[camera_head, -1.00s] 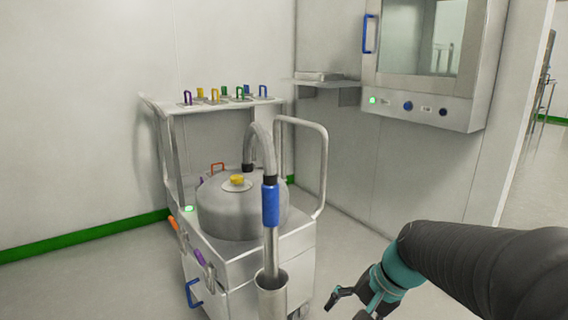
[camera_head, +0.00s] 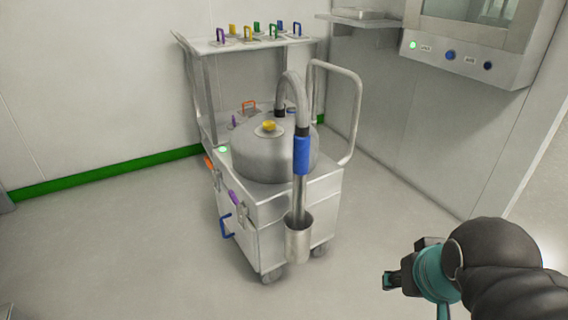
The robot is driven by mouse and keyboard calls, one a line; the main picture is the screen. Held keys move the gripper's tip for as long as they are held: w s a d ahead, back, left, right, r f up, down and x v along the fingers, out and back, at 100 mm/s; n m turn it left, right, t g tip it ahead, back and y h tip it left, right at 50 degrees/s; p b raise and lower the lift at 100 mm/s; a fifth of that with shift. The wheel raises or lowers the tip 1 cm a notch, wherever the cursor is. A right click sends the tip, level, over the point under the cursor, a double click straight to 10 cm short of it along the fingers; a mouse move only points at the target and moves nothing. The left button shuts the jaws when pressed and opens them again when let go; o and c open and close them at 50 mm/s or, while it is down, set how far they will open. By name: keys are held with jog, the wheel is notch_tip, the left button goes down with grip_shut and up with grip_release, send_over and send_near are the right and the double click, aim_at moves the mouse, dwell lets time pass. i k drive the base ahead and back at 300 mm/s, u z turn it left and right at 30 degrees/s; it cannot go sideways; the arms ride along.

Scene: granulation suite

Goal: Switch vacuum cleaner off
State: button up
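The vacuum cleaner (camera_head: 262,158) is a steel drum with a yellow knob on its lid, on a wheeled steel cart (camera_head: 265,242). A bent steel hose with a blue grip (camera_head: 301,155) stands in a cup at the cart's front corner. A lit green light (camera_head: 223,149) shows on the cart top, left of the drum. A small purple part (camera_head: 233,121) and an orange handle (camera_head: 249,106) are behind it. My gripper (camera_head: 390,281) is at the lower right, apart from the cart. Its fingers are seen too edge-on to tell their opening.
A rack shelf (camera_head: 245,42) above the cart holds several coloured-handled pieces. A wall cabinet (camera_head: 475,50) with a green light and buttons is at upper right, beside a wall shelf (camera_head: 358,20). Floor left of the cart is clear.

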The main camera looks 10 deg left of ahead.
aim_at(269, 125)
jog(key=z, duration=1.4)
jog(key=k, duration=1.2)
jog(key=u, duration=1.75)
jog(key=i, duration=1.3)
jog(key=u, duration=0.2)
